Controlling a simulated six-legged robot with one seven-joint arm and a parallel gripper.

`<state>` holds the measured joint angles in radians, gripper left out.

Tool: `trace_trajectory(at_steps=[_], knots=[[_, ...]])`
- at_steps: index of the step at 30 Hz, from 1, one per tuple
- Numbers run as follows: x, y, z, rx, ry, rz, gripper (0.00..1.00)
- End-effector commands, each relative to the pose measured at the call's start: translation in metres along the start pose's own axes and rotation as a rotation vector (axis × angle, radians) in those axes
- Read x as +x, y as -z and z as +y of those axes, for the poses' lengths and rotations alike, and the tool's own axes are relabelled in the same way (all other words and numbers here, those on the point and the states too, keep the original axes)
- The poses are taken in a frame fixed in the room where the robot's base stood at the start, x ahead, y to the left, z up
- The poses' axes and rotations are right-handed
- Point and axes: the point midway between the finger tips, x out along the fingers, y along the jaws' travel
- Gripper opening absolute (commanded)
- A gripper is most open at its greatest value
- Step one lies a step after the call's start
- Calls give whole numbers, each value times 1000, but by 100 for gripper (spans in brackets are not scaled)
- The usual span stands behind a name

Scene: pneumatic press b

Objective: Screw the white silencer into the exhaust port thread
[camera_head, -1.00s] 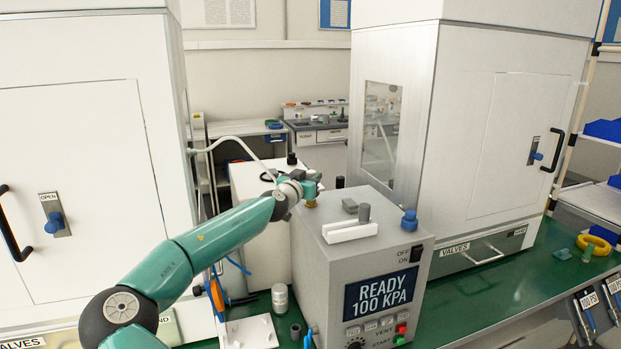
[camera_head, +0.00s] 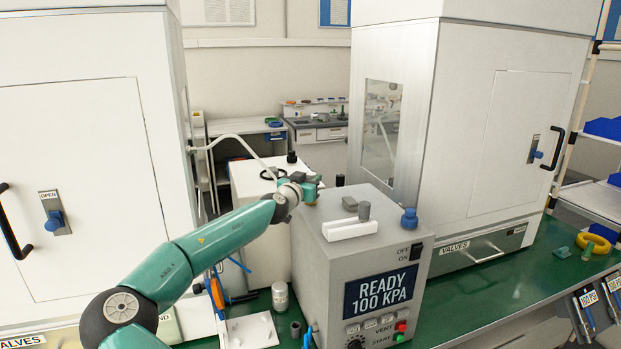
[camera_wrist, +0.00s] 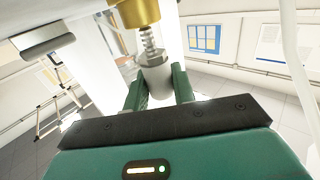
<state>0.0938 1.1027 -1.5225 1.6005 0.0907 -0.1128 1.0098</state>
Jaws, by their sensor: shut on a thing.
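In the wrist view my gripper (camera_wrist: 157,88) is shut on the white silencer (camera_wrist: 155,76), with one green finger on either side of its body. The silencer's grey threaded stem (camera_wrist: 149,40) points up in the picture at a brass fitting (camera_wrist: 136,12), which looks like the exhaust port. The stem's tip meets the fitting's edge in the picture; I cannot tell whether any thread is engaged. In the head view my gripper (camera_head: 308,186) is beside the upper left edge of the grey press box (camera_head: 385,238). The silencer cannot be made out there.
The box's display reads READY 100 KPA. A pale cylinder (camera_head: 280,295) and a white tray (camera_head: 262,333) stand on the green bench (camera_head: 470,285). Tall white cabinets flank the box.

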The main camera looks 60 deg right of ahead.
Motion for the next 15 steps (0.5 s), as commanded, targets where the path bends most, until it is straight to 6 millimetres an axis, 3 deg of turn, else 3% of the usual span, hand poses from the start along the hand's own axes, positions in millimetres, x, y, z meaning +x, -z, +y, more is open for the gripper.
trace_trajectory(at_steps=[15], knots=[[0, -12, 0, -1, 1, 0, 4]])
